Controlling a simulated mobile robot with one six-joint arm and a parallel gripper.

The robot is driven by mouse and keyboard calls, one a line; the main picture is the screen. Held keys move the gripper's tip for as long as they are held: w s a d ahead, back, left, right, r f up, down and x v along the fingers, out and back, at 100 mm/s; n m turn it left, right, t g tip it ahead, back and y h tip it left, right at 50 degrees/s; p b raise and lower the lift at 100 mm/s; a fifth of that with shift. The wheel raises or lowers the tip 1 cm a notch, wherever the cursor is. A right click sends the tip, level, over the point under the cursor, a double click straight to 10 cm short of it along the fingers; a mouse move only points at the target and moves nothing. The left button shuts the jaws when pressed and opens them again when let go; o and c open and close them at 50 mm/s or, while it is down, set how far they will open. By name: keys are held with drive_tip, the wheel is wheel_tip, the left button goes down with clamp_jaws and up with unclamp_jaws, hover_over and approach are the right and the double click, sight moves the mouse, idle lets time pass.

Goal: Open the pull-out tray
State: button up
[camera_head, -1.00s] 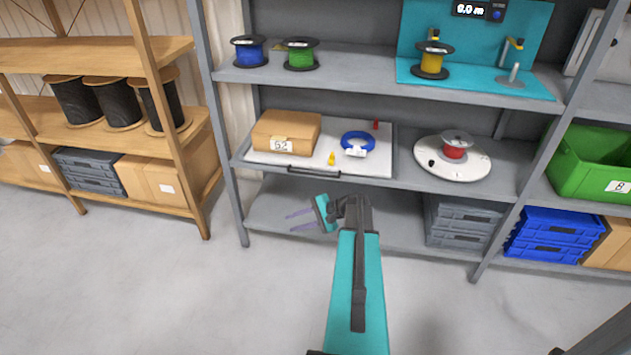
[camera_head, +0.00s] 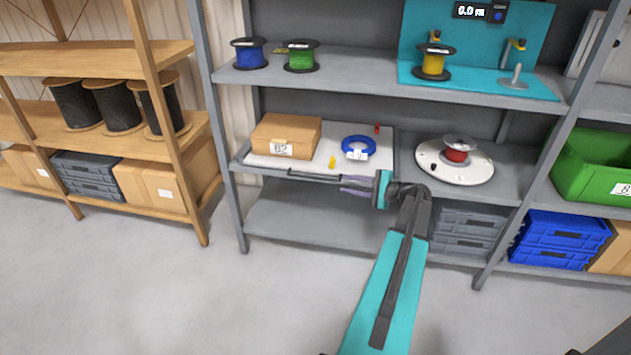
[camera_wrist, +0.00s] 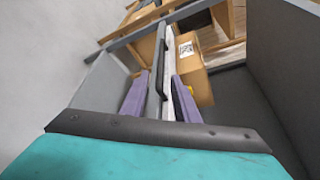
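The pull-out tray (camera_head: 262,160) is a pale tray on the middle shelf, its front about level with the shelf edge. Its dark bar handle (camera_head: 315,177) runs along the front. My gripper (camera_head: 347,184) is at the right part of the handle, pointing left along it. In the wrist view the gripper (camera_wrist: 163,95) has its two purple fingers apart. The handle bar (camera_wrist: 157,70) and the tray's front edge run between them. I see a gap beside each finger and cannot tell whether either touches.
A cardboard box (camera_head: 287,130), a blue cable coil (camera_head: 358,146) and small yellow and red pieces lie on the tray. A red reel stands on a white turntable (camera_head: 448,171) to the right. The floor (camera_head: 180,290) in front is clear.

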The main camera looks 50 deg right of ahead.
sight(320, 179)
drive_tip(key=x, duration=1.4)
drive_tip(key=shift+b, duration=0.35)
drive_tip(key=shift+s, duration=0.1)
clamp_jaws()
